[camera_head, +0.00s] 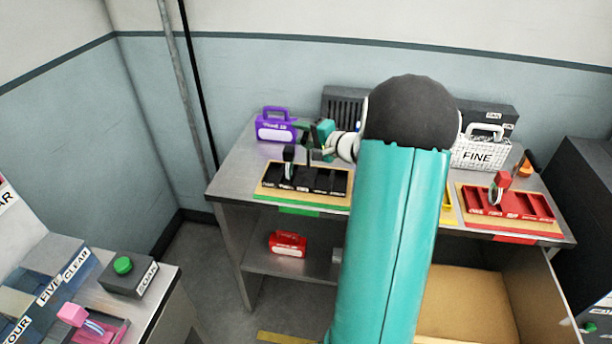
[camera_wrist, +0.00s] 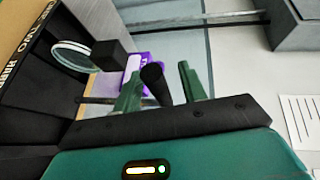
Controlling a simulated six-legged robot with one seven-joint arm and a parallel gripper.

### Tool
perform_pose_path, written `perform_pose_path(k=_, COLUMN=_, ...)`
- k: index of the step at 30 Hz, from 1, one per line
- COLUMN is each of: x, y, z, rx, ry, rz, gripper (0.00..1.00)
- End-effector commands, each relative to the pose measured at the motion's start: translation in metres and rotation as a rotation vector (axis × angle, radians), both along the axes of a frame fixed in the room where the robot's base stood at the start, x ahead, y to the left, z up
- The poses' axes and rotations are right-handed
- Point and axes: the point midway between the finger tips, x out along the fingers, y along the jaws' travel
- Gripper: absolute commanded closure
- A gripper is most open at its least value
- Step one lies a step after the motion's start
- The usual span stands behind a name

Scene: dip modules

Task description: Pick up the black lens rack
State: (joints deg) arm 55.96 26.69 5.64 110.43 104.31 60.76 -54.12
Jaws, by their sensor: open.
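The black lens rack (camera_head: 325,182) stands on the metal table, left of my arm. It has several compartments and a tan base edge, and a round lens with a black block stands in it. The rack also fills the left of the wrist view (camera_wrist: 38,75), with the lens (camera_wrist: 72,55) upright in it. My gripper (camera_head: 318,137) is above the rack. In the wrist view its green fingers (camera_wrist: 160,88) are open, on either side of the black handle (camera_wrist: 154,80). Gaps seem to show on both sides of the handle. My arm hides the middle of the table.
A purple case (camera_head: 276,125) stands behind the rack. A red lens rack (camera_head: 505,204) and a white FINE case (camera_head: 478,153) are at the right. A red case (camera_head: 288,243) lies on the shelf below. A SCAN button box (camera_head: 130,278) is at lower left.

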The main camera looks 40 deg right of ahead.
Motion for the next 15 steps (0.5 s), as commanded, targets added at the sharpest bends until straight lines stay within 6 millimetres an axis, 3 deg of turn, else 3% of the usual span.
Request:
perform_pose_path(k=8, x=0.0075, y=0.0010, z=-0.0012, rx=0.000, ry=-0.001, rz=0.000, gripper=0.58)
perform_pose_path(k=15, x=0.0072, y=0.0010, z=-0.0013, rx=0.000, ry=0.000, rz=0.000, gripper=1.00)
